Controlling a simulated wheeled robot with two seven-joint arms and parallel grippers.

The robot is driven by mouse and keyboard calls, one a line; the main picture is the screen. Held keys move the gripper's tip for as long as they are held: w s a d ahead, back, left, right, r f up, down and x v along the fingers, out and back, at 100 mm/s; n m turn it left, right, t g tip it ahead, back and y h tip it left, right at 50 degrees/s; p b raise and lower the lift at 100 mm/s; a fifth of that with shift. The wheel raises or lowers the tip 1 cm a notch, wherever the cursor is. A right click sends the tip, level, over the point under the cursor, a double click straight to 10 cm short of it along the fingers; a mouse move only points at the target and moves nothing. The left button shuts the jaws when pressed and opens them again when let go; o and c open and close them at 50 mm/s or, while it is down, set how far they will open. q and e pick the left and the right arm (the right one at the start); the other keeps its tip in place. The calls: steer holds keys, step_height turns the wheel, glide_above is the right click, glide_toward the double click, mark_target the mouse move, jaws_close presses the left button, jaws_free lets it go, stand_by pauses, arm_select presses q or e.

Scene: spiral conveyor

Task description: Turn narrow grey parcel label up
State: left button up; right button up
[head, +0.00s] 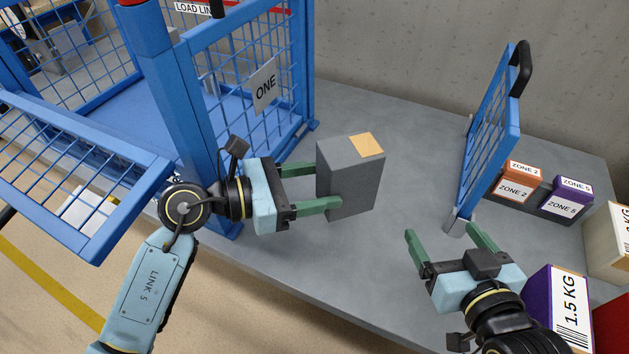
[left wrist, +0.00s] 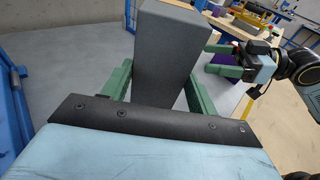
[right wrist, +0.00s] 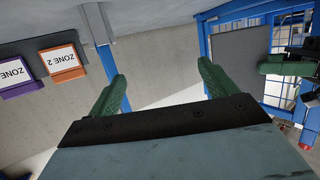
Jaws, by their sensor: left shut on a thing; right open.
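The narrow grey parcel (head: 345,185) is a dark grey box held upright, with a tan-orange patch (head: 366,145) on its top face. My left gripper (head: 328,187) is shut on it, one finger on each side. In the left wrist view the parcel (left wrist: 168,50) stands between the green fingers (left wrist: 158,88). It also shows in the right wrist view (right wrist: 240,62). I cannot tell whether its underside clears the table. My right gripper (head: 445,240) is open and empty, to the right of the parcel. Its fingers show apart in the right wrist view (right wrist: 160,88). The parcel's far and bottom faces are hidden.
A blue mesh cage marked ONE (head: 264,86) stands at the left. A blue mesh panel (head: 492,130) stands right of the parcel. Beyond it sit an orange ZONE 2 box (head: 517,187) and a purple ZONE 5 box (head: 567,203). A 1.5 KG box (head: 570,310) is beside my right arm.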

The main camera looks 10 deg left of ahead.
arm_select(q)
step_height(320, 180, down, 2)
steer(key=shift+b, duration=0.75)
step_height(320, 180, down, 4)
steer(key=b, duration=0.3)
steer(key=shift+f, duration=0.3)
arm_select(e)
step_height(320, 180, up, 14)
steer(key=s+a+t+y, duration=0.1)
steer(key=s+t+y, duration=0.1)
steer(key=t, duration=0.9)
steer(key=shift+s+a+f+y, duration=0.2)
steer(key=shift+s+y, duration=0.1)
steer(key=shift+y, duration=0.5)
arm_select(q)
steer(key=shift+f+b, duration=0.7)
steer(key=shift+b, duration=0.1)
arm_select(e)
steer(key=shift+f, duration=0.55)
